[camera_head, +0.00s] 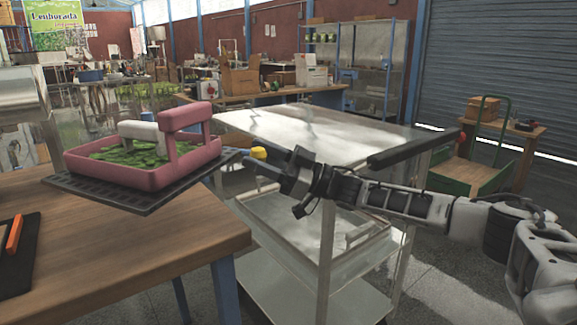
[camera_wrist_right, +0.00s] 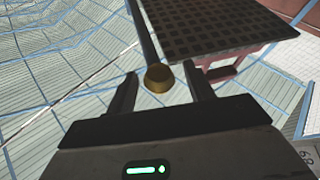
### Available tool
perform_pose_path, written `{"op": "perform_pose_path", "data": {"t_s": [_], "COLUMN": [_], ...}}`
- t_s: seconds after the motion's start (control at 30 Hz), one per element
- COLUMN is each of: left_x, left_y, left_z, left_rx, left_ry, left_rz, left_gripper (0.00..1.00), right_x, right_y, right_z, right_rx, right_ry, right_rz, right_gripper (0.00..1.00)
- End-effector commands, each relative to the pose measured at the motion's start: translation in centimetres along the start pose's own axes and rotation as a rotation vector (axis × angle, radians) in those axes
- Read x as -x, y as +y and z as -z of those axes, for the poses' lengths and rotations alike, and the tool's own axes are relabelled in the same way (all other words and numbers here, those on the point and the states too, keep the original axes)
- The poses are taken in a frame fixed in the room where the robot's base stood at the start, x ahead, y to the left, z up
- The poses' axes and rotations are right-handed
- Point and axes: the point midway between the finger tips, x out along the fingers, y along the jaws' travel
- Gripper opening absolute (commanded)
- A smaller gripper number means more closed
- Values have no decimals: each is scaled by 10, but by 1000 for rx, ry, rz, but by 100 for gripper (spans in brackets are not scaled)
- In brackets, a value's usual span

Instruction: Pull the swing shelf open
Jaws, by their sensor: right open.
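The swing shelf (camera_head: 120,199) is a dark perforated plate at the left of the head view. It carries a pink tray (camera_head: 150,176) with green contents. A yellow knob (camera_head: 258,152) is at the right end of the shelf's handle. My right gripper (camera_head: 262,167) is at the knob, coming from the right. In the right wrist view the knob (camera_wrist_right: 158,77) sits between the two open fingers, with space on both sides. The perforated shelf (camera_wrist_right: 215,25) shows beyond it at the upper right. My left gripper is not in view.
A wooden table (camera_head: 150,255) lies below the shelf, with a black tray (camera_head: 22,265) and an orange item at its left edge. A metal cart (camera_head: 320,130) stands behind my right arm, close to it. A silver cylinder (camera_head: 18,97) is at the far left.

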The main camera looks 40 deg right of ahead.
Motion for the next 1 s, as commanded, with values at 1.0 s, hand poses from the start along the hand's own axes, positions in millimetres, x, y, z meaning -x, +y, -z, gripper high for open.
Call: {"op": "perform_pose_path", "data": {"t_s": [1.0], "left_x": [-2], "left_y": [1], "left_z": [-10], "left_rx": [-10], "left_ry": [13], "left_rz": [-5], "left_gripper": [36], "right_x": [152], "right_y": [0], "right_z": [1], "right_rx": [1], "right_ry": [2], "right_rz": [0], "right_gripper": [53]}}
